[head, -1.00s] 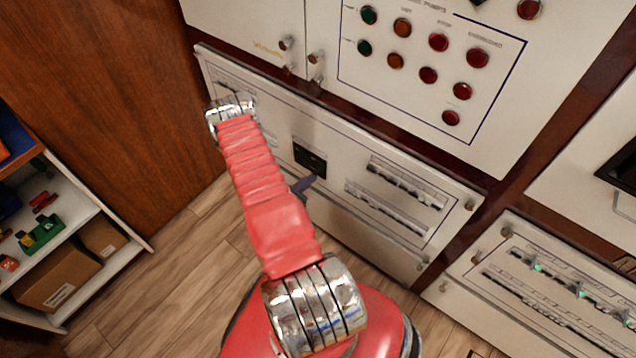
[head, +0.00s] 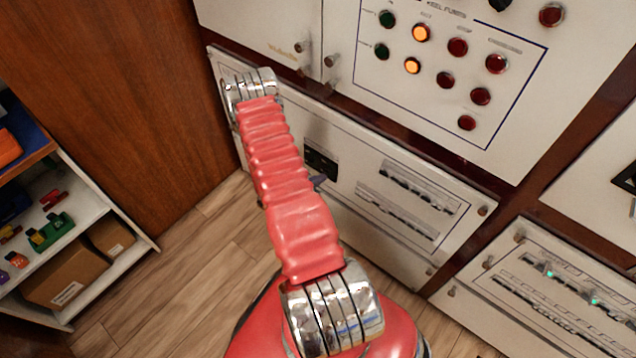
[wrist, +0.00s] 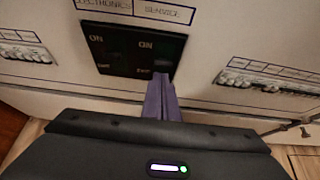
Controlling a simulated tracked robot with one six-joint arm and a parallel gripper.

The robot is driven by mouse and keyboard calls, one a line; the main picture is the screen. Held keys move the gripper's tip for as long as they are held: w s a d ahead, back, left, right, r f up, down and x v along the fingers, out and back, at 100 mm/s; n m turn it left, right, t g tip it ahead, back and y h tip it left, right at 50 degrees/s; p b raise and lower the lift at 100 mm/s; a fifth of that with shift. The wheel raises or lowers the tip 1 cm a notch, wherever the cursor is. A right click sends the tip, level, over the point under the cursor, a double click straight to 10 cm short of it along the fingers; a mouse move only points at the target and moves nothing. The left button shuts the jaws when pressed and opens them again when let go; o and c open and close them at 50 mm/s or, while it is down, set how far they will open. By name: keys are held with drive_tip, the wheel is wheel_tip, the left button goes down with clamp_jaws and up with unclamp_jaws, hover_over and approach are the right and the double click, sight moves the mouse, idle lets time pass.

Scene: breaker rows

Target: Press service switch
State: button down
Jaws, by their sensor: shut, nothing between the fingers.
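The black switch plate (wrist: 117,62) is in the upper middle of the wrist view, with two switch positions side by side. The service switch (wrist: 150,57) is the right one, under the "SERVICE" label and marked ON at its top. The plate (head: 320,160) also shows in the head view, partly behind my arm. My gripper (wrist: 161,77) is shut and empty, its purple fingers pointing at the lower right part of the plate, just below the service switch. I cannot tell whether the tips touch it. In the head view only a bit of the gripper (head: 318,182) shows.
Rows of small breakers lie left (wrist: 25,52) and right (wrist: 265,83) of the plate. Above is a panel of round lamps (head: 450,70), two lit amber. A shelf with boxes (head: 75,270) stands at the left. Wooden floor (head: 170,280) is clear between.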

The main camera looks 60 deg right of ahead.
drive_tip(key=shift+r, duration=0.3)
drive_tip(key=a+r, duration=0.6)
drive_tip(key=r, duration=0.1)
drive_tip(key=shift+w+a+r, duration=0.15)
drive_tip(key=shift+w+r, duration=0.2)
idle(0.3)
idle(0.5)
